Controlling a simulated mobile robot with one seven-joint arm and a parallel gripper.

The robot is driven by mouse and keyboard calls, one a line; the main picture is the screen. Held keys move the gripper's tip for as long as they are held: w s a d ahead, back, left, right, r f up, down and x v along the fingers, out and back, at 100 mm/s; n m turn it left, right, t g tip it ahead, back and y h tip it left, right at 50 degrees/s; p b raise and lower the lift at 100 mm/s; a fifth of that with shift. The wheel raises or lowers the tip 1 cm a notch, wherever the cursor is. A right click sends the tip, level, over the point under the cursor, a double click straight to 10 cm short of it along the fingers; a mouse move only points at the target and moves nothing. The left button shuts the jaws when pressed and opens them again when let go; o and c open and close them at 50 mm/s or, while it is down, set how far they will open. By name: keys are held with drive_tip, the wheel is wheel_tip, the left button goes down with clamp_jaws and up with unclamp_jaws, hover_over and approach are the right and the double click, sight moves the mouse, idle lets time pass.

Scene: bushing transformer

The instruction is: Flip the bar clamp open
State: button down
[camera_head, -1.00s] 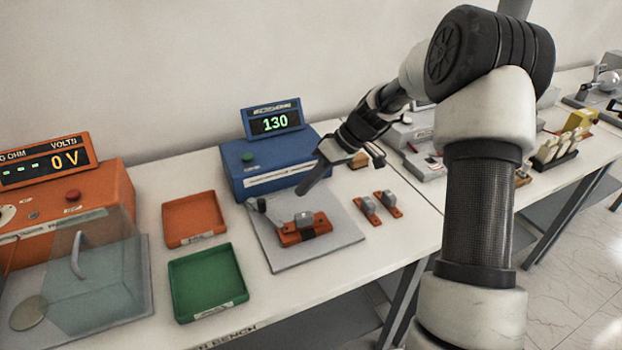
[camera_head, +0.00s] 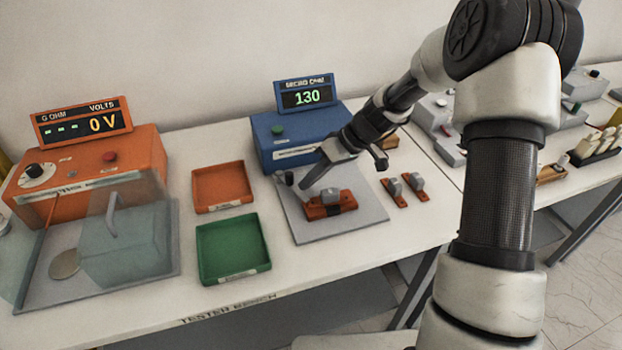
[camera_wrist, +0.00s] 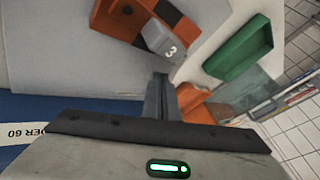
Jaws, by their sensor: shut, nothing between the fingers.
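An orange base (camera_head: 322,211) lies on the grey plate of the blue tester, with a grey block (camera_head: 331,196) on top. In the wrist view the grey block (camera_wrist: 163,40) is marked 3, and a dark band crosses the orange base (camera_wrist: 113,18). A small dark upright knob (camera_head: 285,178) stands at the plate's back left; I cannot tell whether it belongs to the clamp. The clamp's bar is not clearly distinguishable. My gripper (camera_head: 304,187) is shut and empty, its fingers pointing down between the knob and the block. Its fingertips (camera_wrist: 160,78) appear beside the block; contact is unclear.
The blue tester (camera_head: 292,140) reads 130 behind the plate (camera_head: 360,213). Two more orange-based grey parts (camera_head: 405,190) lie right of it. Orange (camera_head: 222,188) and green (camera_head: 233,249) trays lie left, then the orange tester (camera_head: 90,180) with a clear cover.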

sight(297, 192)
drive_tip(key=shift+s+f, duration=0.1)
drive_tip(key=b, duration=0.1)
drive_tip(key=s+m+b, duration=0.1)
drive_tip(key=b, duration=0.1)
drive_tip(key=shift+a+f+t, duration=0.2)
drive_tip(key=shift+a+t, duration=0.15)
drive_tip(key=shift+t, duration=0.05)
drive_tip(key=m+b, duration=0.1)
drive_tip(key=b, duration=0.1)
drive_tip(key=s+a+m+t+b, duration=0.1)
drive_tip(key=b, duration=0.1)
drive_tip(key=shift+s+a+f+m+h, duration=0.1)
drive_tip(key=shift+a+m+h, duration=0.15)
drive_tip(key=shift+m+h, duration=0.05)
drive_tip(key=m+b, duration=0.1)
drive_tip(key=s+a+m+t+b, duration=0.1)
drive_tip(key=a+m+t+h+b, duration=0.1)
drive_tip(key=b, duration=0.1)
drive_tip(key=shift+s+a+r, duration=0.15)
drive_tip(key=shift+a+r, duration=0.1)
drive_tip(key=shift+s+a+r+b, duration=0.1)
drive_tip(key=shift+a+b, duration=0.2)
drive_tip(key=shift+a, duration=0.05)
drive_tip(key=shift+s+a, duration=0.1)
drive_tip(key=p+v, duration=0.2)
drive_tip(key=v, duration=1.5)
drive_tip(key=shift+d+r+p, duration=0.15)
drive_tip(key=shift+d+p, duration=0.1)
drive_tip(key=shift+p, duration=0.05)
drive_tip(key=shift+s, duration=0.1)
